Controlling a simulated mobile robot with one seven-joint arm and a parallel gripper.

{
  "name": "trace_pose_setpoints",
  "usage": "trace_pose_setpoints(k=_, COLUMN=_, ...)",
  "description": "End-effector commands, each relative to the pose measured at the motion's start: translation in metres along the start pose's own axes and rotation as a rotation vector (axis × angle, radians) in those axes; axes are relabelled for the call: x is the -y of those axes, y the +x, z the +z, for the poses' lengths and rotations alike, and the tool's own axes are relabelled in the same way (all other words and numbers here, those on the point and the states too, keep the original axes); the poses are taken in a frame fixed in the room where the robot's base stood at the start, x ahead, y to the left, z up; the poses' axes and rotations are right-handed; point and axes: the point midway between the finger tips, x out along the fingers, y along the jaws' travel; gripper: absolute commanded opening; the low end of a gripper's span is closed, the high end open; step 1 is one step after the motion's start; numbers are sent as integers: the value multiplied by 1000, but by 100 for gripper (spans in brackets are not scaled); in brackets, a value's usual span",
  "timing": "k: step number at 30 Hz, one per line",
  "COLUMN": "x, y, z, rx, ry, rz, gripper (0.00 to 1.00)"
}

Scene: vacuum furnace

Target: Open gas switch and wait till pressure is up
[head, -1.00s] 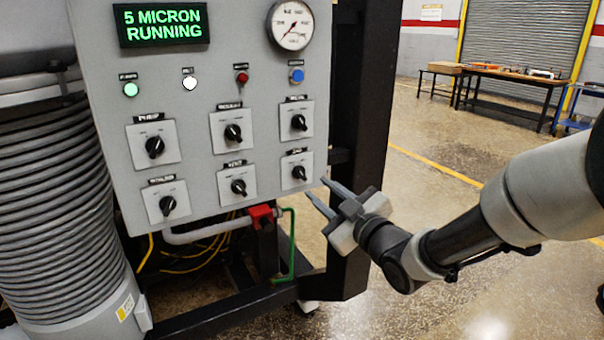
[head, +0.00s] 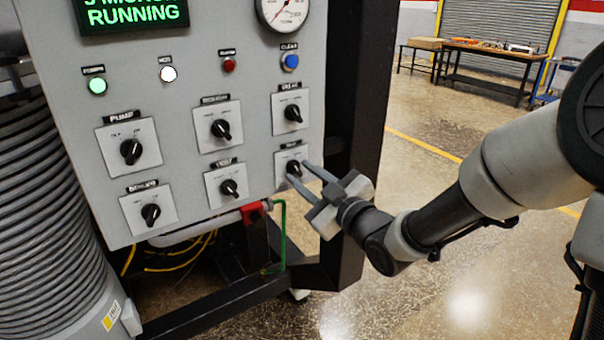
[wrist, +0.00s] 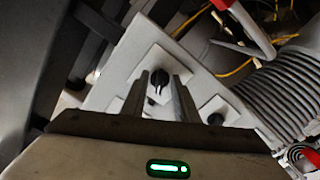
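The gas switch (head: 294,167) is the black knob on a grey square plate at the lower right of the panel; its label is too blurred to read surely. My gripper (head: 298,171) is open in front of it, with one fingertip on each side of the knob in the head view. In the wrist view the knob (wrist: 158,78) shows between the two fingertips (wrist: 160,76); contact cannot be told. The green display (head: 131,12) reads RUNNING below a partly cut-off line. The pressure gauge (head: 284,8) is cut off at the top.
The grey panel (head: 190,75) carries several other knobs, such as the pump switch (head: 131,151), and indicator lights. A dark frame post (head: 362,90) stands just right of the panel, behind my gripper. A red valve (head: 254,211) and green pipe (head: 282,240) are below.

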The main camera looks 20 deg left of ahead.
Motion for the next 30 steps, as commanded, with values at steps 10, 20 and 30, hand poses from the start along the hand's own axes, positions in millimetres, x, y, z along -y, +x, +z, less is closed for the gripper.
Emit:
trace_pose_setpoints(k=10, x=0, y=0, z=0, rx=0, ry=0, rz=0, gripper=2)
trace_pose_setpoints(k=20, x=0, y=0, z=0, rx=0, ry=17, rz=0, gripper=0)
trace_pose_setpoints(k=30, x=0, y=0, z=-1, rx=1, ry=193, rz=0, gripper=0)
